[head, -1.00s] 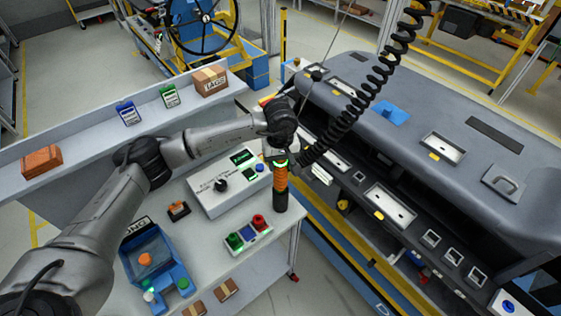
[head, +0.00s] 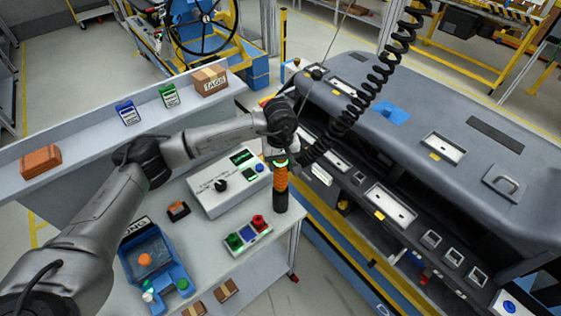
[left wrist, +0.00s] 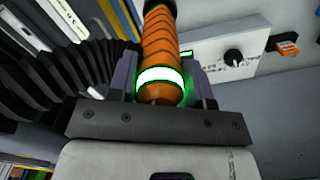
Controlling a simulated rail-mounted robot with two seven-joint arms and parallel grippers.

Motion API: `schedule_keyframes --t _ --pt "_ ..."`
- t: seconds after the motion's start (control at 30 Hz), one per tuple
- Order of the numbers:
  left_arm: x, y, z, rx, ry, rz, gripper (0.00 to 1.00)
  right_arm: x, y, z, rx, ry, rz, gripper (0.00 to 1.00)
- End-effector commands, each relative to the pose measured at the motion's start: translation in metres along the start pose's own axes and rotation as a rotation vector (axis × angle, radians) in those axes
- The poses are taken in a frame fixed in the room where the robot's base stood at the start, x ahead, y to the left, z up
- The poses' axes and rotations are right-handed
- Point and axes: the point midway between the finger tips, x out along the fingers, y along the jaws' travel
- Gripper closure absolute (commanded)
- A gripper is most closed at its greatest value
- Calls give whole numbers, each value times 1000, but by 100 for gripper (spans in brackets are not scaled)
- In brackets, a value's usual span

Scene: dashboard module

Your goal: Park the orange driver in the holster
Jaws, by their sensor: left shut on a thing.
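The orange driver (head: 281,178) hangs upright below my left gripper (head: 279,160) in the head view, over the right end of the white bench. My left gripper is shut on its top end, near a glowing green ring. In the left wrist view the ribbed orange body (left wrist: 160,40) lies between the two fingers of the gripper (left wrist: 160,92). A dark cylinder (head: 281,202) shows directly under the orange body; I cannot tell whether it is the holster or the driver's lower part. The driver's tip is hidden. My right gripper is not in view.
A black coiled cord (head: 365,100) runs up from the gripper area. A white control box (head: 222,185) and a button panel (head: 247,237) stand left of the driver. A blue bin (head: 155,262) is at the bench's front left. The grey dashboard (head: 420,120) lies to the right.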

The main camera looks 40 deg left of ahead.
Motion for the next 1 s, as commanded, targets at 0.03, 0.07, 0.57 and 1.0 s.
schedule_keyframes --t 0.03,0.07,0.57,1.0 --pt "1 0 0 -1 0 -1 98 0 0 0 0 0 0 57" --pt "1 0 0 -1 0 -1 98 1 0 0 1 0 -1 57" --pt "2 0 0 -1 0 -1 26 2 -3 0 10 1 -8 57" --pt "-9 0 0 0 0 -1 25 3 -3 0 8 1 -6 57"
